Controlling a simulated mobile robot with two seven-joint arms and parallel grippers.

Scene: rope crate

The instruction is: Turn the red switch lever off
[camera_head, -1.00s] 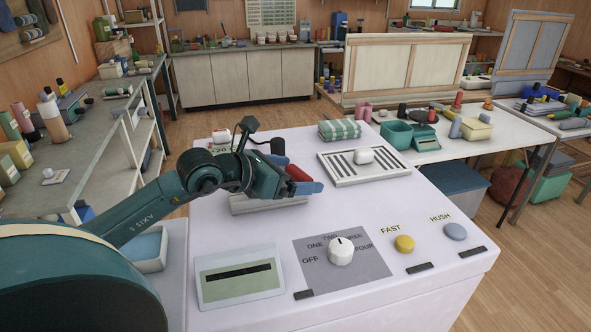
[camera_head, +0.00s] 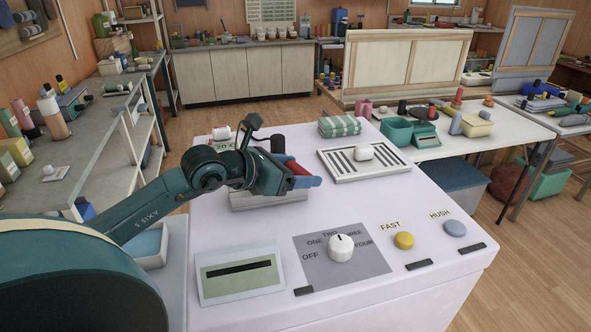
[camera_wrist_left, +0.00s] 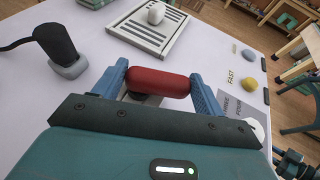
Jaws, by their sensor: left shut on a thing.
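The red switch lever (camera_head: 297,168) has a rounded red handle on a light grey base plate (camera_head: 268,200) on top of the white cabinet. In the left wrist view the red handle (camera_wrist_left: 158,83) lies crosswise between the two blue fingers. My left gripper (camera_head: 312,180) is shut on this handle. It also shows in the left wrist view (camera_wrist_left: 158,88). The lever's lower part is mostly hidden by the gripper.
A white dial knob (camera_head: 341,247) marked OFF to FOUR, a yellow button (camera_head: 404,240) and a grey-blue button (camera_head: 455,229) are along the front. A slotted tray (camera_head: 364,164) and a folded checked cloth (camera_head: 340,126) lie behind. A black plug-like piece (camera_wrist_left: 58,46) with a cable stands near the gripper.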

